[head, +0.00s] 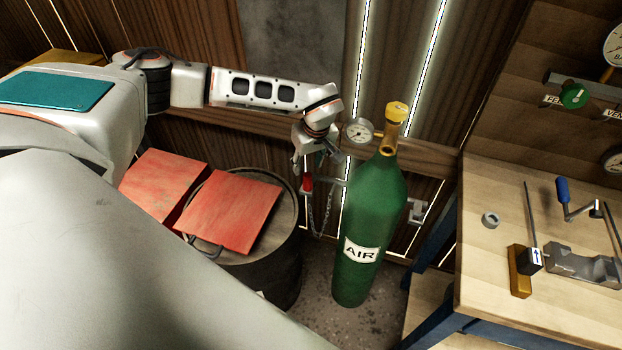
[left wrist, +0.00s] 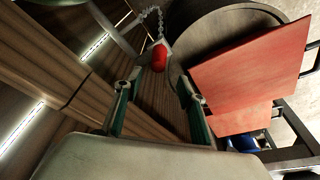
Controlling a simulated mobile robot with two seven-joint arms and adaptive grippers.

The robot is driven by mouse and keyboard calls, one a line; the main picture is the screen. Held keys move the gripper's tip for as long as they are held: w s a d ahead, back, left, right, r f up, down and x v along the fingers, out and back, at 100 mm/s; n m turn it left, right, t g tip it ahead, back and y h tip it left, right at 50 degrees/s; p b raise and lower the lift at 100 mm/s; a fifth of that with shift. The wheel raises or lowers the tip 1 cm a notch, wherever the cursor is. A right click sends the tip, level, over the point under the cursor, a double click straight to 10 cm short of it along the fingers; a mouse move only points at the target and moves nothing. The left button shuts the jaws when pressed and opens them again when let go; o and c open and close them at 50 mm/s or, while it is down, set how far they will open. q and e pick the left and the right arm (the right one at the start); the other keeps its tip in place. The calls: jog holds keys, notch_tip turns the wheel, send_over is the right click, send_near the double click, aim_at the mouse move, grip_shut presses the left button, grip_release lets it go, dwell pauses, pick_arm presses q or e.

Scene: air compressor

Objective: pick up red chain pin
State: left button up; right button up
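The red chain pin (head: 306,184) hangs by a chain beside the green air cylinder (head: 369,230), on its left side in the head view. In the left wrist view the pin (left wrist: 160,57) shows as a red, rounded grip with its chain running up from it. My left gripper (head: 310,165) is just above the pin in the head view. In the left wrist view my left gripper (left wrist: 154,86) has its two fingers apart, and the pin appears in line with the gap, near the fingertips. Contact cannot be told. My right gripper is not in view.
A dark barrel (head: 280,262) with red panels (head: 240,205) on top stands left of the cylinder. A pressure gauge (head: 358,131) sits by the cylinder's neck. A wooden wall rail (head: 235,130) runs behind. A workbench (head: 500,285) with tools is at right.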

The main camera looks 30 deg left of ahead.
aim_at(308, 174)
pick_arm(q)
jog(key=shift+x, duration=0.9)
jog(key=x, duration=0.5)
jog(key=shift+w+d+f+b, duration=0.1)
jog(key=shift+d+b, duration=0.15)
jog(key=shift+b, duration=0.1)
grip_shut()
